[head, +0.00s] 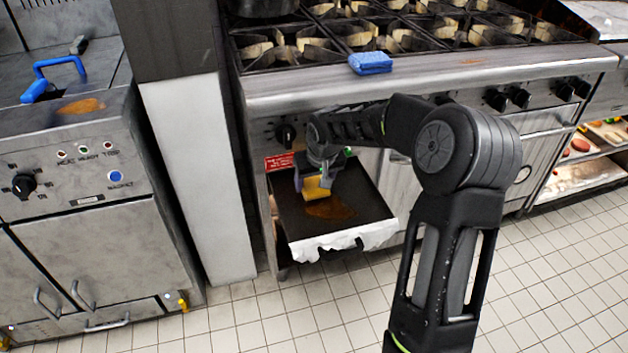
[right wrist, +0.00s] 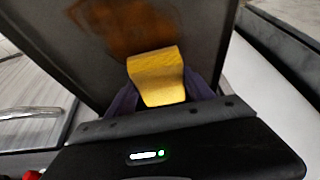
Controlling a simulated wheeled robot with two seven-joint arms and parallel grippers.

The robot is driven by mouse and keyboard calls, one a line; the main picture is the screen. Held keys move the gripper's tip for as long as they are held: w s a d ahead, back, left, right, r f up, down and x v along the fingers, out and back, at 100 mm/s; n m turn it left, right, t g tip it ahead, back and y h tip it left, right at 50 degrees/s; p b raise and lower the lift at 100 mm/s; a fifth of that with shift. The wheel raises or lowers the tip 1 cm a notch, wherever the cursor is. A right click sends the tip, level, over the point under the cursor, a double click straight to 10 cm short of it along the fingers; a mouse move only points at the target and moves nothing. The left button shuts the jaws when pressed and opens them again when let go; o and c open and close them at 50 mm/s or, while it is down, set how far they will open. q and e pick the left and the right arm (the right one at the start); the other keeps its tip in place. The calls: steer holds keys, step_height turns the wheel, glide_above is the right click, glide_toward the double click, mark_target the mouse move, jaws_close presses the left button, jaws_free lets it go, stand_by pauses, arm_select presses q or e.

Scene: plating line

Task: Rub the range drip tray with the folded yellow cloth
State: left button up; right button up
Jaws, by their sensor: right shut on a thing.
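The range drip tray (head: 290,222) is pulled out below the range front, dark inside, with white lining over its front edge. A brown stain (head: 330,208) lies on its floor. It also shows in the right wrist view as a dark surface (right wrist: 200,25) with the brown stain (right wrist: 125,25). My right gripper (head: 312,182) is over the tray, shut on the folded yellow cloth (head: 317,190). In the right wrist view the cloth (right wrist: 157,78) sticks out from between the fingers, beside the stain. Whether it touches the tray is hard to tell. My left gripper is out of view.
A blue folded cloth (head: 370,63) lies on the range's front ledge. The range top (head: 440,30) has several burners. A fryer unit (head: 85,200) with a blue handle stands to the left. The tiled floor (head: 290,315) before the tray is clear.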

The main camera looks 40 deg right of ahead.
mark_target(319, 197)
steer(key=shift+f+b, duration=0.55)
steer(key=shift+f, duration=0.25)
steer(key=shift+s, duration=0.1)
steer(key=shift+s+a+r+b, duration=0.1)
steer(key=shift+s+a+b, duration=0.25)
steer(key=shift+s, duration=0.55)
steer(key=shift+s+a+r+b, duration=0.1)
steer(key=shift+s+a+b, duration=0.15)
steer(key=shift+s, duration=0.65)
steer(key=shift+s+a, duration=0.1)
steer(key=shift+s, duration=0.05)
steer(key=shift+s+a+f+b, duration=0.1)
steer(key=shift+s+a+b, duration=0.15)
steer(key=shift+s, duration=0.4)
steer(key=shift+s+a+f+b, duration=0.1)
steer(key=shift+s+a+b, duration=0.15)
steer(key=shift+s, duration=0.4)
steer(key=shift+s+a, duration=0.15)
steer(key=shift+s, duration=0.3)
